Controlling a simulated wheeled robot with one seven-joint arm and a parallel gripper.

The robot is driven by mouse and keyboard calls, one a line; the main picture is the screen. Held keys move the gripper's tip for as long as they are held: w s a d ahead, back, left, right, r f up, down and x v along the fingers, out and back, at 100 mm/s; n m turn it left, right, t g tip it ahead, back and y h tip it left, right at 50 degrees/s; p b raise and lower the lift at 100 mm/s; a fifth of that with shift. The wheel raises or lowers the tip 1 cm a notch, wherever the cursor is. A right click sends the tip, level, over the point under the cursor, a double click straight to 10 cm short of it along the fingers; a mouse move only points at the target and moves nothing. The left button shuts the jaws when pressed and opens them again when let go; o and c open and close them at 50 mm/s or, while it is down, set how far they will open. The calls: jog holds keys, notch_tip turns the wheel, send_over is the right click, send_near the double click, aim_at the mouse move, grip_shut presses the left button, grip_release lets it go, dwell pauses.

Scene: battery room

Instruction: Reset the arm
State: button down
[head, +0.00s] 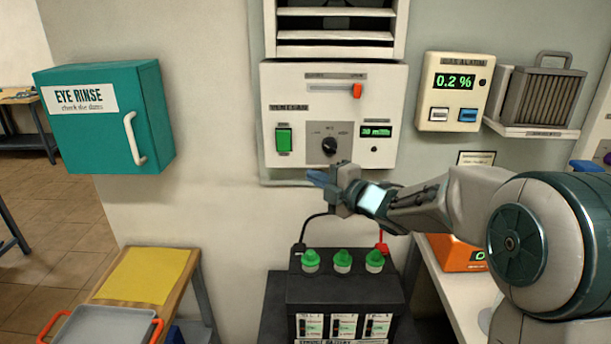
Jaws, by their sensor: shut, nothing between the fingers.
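My gripper (318,178) is at the middle of the head view, at the end of my arm, which reaches in from the right. Its blue fingertips are shut and nothing shows between them. It is in front of the lower edge of the white ventilation panel (285,80) and above the black battery (340,290). I cannot tell how far it is from the panel.
A teal eye rinse box (105,150) hangs at left. A gas alarm (455,60) reading 0.2 % and a shelf (530,130) are at right. Below are a yellow mat (148,275), a grey tray (105,328) with orange handles, and an orange device (450,253) behind my arm.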

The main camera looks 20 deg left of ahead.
jog(key=shift+s+d, duration=0.1)
jog(key=shift+d, duration=0.05)
jog(key=s+d+f+m+t+h, duration=0.1)
jog(key=s+d+m+h, duration=0.1)
jog(key=d+m+h, duration=0.75)
jog(key=s+d+f+m+t+h, duration=0.2)
jog(key=d+m+h, duration=0.2)
jog(key=d+m, duration=0.55)
jog(key=s+d+f+m+g, duration=0.2)
jog(key=s+d+m+g, duration=0.1)
jog(key=s, duration=0.5)
jog(key=s+d+f+m+g+h, duration=0.1)
jog(key=s+d+f+m+g, duration=0.2)
jog(key=s, duration=0.6)
jog(key=s+d+f+m+g, duration=0.3)
jog(key=s+d+m, duration=0.1)
jog(key=s, duration=0.4)
jog(key=shift+s+d+f, duration=0.15)
jog(key=shift+s+f, duration=0.05)
jog(key=shift+s, duration=0.05)
jog(key=shift+h, duration=0.25)
